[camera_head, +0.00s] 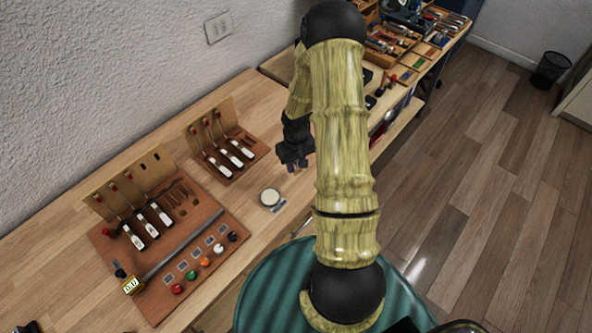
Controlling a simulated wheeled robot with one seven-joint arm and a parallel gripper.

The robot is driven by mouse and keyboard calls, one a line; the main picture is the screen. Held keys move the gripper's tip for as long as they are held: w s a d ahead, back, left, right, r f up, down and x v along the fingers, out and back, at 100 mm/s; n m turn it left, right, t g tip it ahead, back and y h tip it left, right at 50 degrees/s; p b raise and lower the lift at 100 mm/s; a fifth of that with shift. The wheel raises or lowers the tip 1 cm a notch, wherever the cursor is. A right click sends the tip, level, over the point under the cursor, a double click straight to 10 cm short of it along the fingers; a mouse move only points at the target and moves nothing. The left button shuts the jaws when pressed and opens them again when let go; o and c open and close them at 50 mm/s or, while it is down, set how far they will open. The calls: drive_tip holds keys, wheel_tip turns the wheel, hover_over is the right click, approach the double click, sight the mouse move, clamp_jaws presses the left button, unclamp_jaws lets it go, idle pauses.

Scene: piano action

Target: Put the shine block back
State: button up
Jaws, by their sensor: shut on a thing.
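My gripper (292,166) hangs over the bench, to the right of the small key rack and beyond a round cream disc. It is shut on a small grey thing, mostly hidden by the fingers. It may be the shine block, but it is too small to tell. The round cream disc (270,196) lies on the bench, with a small grey plate (280,207) at its lower right. No other thing can be made out clearly as the shine block.
A smaller key rack (253,149) stands behind. Tool trays (392,42) fill the far bench. A green round seat (262,292) is in front. Bare bench (240,205) lies around the disc.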

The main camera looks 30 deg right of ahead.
sight(296, 172)
drive_tip(key=shift+f+p, duration=0.5)
drive_tip(key=shift+f, duration=1.55)
drive_tip(key=shift+f, duration=0.1)
drive_tip(key=o, duration=0.9)
drive_tip(key=shift+o, duration=0.2)
wheel_tip(296, 172, up, 12)
drive_tip(key=b, duration=0.2)
drive_tip(key=shift+d+b, duration=0.1)
drive_tip(key=shift+b, duration=0.2)
